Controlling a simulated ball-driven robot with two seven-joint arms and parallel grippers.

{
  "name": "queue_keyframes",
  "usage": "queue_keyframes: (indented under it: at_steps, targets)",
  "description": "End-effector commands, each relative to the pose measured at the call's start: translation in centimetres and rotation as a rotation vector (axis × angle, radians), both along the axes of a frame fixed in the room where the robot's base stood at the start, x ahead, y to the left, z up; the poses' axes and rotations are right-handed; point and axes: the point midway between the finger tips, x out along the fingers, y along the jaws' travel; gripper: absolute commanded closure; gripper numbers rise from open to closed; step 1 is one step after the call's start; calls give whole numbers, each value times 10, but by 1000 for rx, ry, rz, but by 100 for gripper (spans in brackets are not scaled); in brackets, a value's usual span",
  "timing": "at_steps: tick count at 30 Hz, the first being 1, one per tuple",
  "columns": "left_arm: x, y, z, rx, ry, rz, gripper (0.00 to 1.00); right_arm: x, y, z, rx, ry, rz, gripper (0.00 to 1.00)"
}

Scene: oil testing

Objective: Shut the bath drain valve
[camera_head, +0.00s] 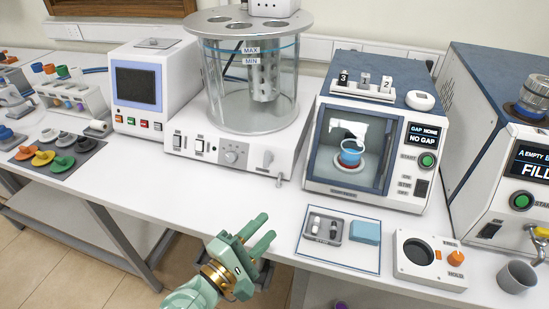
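The bath is a clear glass cylinder (228,95) with MAX and MIN marks, standing on a white base (195,160). My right gripper is not in view.
A blue-and-white chamber (320,190) with a cup inside stands right of the bath. A mat (355,262) with small items lies before it. A white device (150,90) with a dark screen stands left. Bench space (215,195) before the bath is clear.

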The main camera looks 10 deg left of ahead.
Motion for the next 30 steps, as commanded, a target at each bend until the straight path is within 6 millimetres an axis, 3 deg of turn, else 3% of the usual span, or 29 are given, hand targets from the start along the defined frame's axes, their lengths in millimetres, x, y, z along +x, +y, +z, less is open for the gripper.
queue_keyframes:
  at_steps: [6,14,20,30]
  targets:
    - [23,29,10,-554,127,148,64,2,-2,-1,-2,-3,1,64]
    - [39,60,-7,-1087,283,310,64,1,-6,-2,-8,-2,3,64]
    - [59,62,-10,-1153,301,332,64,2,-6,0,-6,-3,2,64]
    - [143,59,-11,-1147,301,332,64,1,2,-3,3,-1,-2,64]
